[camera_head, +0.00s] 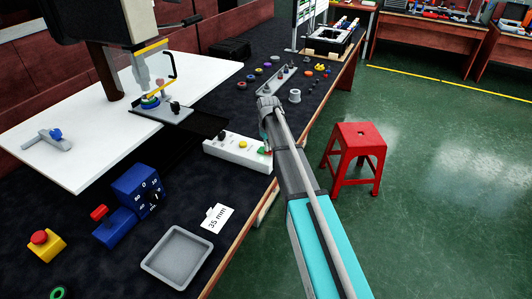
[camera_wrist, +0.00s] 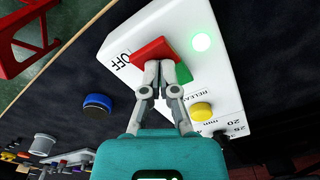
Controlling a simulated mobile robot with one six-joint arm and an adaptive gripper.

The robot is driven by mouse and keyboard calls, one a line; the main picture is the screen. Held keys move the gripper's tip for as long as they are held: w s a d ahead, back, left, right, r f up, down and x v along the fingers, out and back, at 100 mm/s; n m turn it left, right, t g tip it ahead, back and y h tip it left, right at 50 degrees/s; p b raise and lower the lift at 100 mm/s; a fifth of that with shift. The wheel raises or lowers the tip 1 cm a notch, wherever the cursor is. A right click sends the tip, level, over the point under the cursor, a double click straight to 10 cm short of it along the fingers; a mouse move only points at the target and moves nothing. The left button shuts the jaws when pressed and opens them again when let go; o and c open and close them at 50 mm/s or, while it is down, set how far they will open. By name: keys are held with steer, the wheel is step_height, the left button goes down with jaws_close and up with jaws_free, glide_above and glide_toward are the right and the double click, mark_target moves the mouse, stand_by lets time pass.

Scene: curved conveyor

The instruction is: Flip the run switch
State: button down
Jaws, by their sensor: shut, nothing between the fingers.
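The run switch (camera_wrist: 153,50) is a rocker with a red half and a green half (camera_wrist: 184,74), on a white control box (camera_wrist: 228,82) marked OFF beside the red half. My gripper (camera_wrist: 161,68) is shut and empty, with its fingertips at the rocker, over or against its near edge. Contact is hard to tell. A green lamp (camera_wrist: 201,42) glows on the box, and a yellow button (camera_wrist: 202,111) sits by the RELEASE label. In the head view the box (camera_head: 225,150) lies near the bench edge, and my arm hides part of its right end.
A blue round part (camera_wrist: 97,105) lies beside the box. A machine with a white table (camera_head: 85,125) stands left. A grey tray (camera_head: 178,257), a blue dial box (camera_head: 135,190) and a 35 mm card (camera_head: 217,219) are nearer. A red stool (camera_head: 357,155) stands on the floor right.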

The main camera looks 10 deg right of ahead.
steer(key=shift+f, duration=0.25)
steer(key=shift+r, duration=0.15)
steer(key=shift+r+p, duration=3.4)
steer(key=s+r+m+p, duration=0.1)
steer(key=s+m, duration=0.3)
steer(key=s, duration=2.5)
steer(key=shift+d+r+m, duration=0.15)
steer(key=shift+d+m, duration=0.1)
steer(key=shift+m, duration=0.15)
